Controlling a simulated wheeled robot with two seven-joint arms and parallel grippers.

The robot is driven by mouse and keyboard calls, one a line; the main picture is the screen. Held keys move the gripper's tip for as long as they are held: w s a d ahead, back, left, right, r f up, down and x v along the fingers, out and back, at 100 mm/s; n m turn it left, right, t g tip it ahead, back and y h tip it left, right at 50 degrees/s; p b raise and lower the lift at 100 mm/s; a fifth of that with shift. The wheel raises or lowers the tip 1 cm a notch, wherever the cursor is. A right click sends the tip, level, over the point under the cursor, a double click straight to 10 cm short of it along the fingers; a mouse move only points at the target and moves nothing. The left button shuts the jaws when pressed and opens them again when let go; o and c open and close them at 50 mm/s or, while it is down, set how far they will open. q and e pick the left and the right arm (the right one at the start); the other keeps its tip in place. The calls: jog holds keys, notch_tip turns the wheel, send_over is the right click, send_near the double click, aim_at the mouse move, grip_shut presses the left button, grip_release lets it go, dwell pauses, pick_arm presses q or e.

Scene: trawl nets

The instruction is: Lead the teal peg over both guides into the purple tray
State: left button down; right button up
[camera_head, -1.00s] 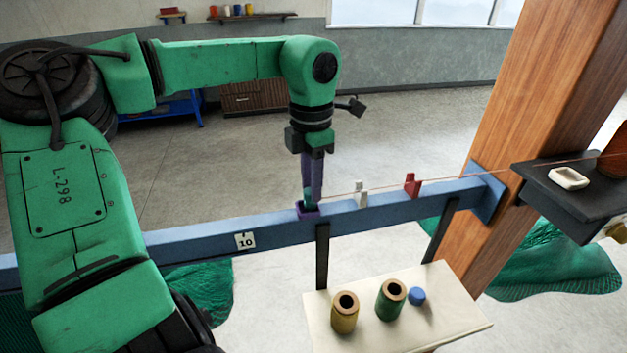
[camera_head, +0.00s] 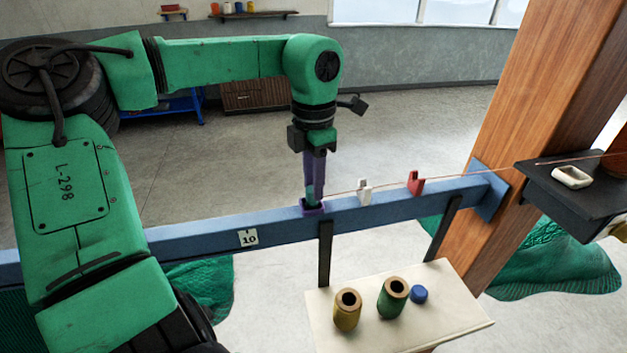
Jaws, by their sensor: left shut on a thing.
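My left gripper (camera_head: 315,188) points down with purple fingers and is shut on the teal peg (camera_head: 311,194), of which only a small part shows. The peg is right at the small purple tray (camera_head: 313,210) on the blue beam; I cannot tell whether it touches the tray floor. A thin pinkish cord runs right from the peg. It passes along the white guide (camera_head: 364,193) and the red guide (camera_head: 416,184), both upright on the beam. Whether the cord sits in their slots is too small to tell. My right gripper is not in view.
The blue beam (camera_head: 400,197) meets a wooden post (camera_head: 535,90) at the right. A dark shelf (camera_head: 560,198) there holds a white dish (camera_head: 572,177) and a brownish-red spool (camera_head: 614,166). A cream table (camera_head: 440,310) below bears yellow and green spools and a blue cap.

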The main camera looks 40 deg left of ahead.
pick_arm(q)
jog(key=shift+f, duration=0.15)
jog(key=c, duration=0.5)
grip_release()
jog(key=shift+c, duration=0.2)
jog(key=shift+r+b, duration=0.35)
notch_tip(320, 180, up, 14)
jog(key=b, duration=0.1)
jog(key=shift+f, duration=0.1)
jog(key=shift+d, duration=0.1)
